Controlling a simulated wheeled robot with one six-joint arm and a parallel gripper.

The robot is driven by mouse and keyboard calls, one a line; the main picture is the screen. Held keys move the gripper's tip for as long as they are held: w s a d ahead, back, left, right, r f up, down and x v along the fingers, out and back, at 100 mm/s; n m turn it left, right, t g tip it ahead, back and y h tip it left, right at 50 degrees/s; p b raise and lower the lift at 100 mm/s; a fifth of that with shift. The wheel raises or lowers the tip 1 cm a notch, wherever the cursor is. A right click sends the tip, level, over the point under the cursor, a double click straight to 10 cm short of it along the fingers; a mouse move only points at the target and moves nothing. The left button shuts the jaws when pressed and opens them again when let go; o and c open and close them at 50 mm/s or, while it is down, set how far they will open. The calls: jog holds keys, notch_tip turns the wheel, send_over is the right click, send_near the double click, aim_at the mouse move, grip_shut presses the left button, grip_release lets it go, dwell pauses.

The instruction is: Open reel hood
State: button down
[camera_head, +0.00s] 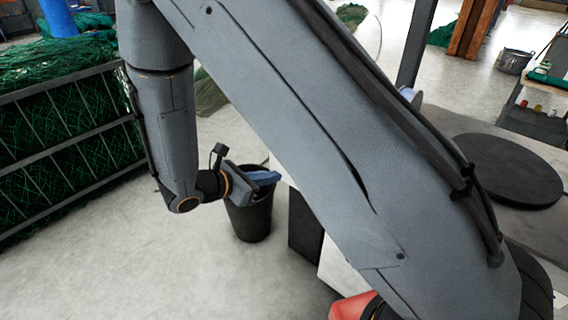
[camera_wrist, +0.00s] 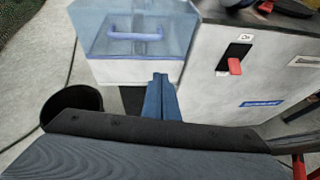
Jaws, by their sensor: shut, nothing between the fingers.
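The reel hood (camera_wrist: 120,58) is a see-through, pale blue cover on the machine, at the top of the wrist view. A blue bar handle (camera_wrist: 136,37) runs across its front. The hood looks closed over a white base. My gripper (camera_wrist: 160,78) has its blue fingers together, with nothing between them. Its tips appear just below the hood's lower edge and the handle, apart from the handle. In the head view my gripper (camera_head: 274,176) is over the black bin beside the machine. My own arm hides the hood there.
The black bin (camera_head: 250,218) stands under my gripper. A metal rack of green nets (camera_head: 65,150) stands at left. Open floor (camera_head: 130,265) lies between.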

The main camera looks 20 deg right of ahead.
jog(key=w+d+f+n+t+p, duration=0.1)
jog(key=w+d+n+t, duration=0.1)
jog(key=w+d, duration=0.4)
jog(key=shift+w+d+f, duration=0.15)
jog(key=shift+w+d, duration=0.2)
jog(key=shift+w, duration=1.05)
jog(key=shift+p, duration=0.35)
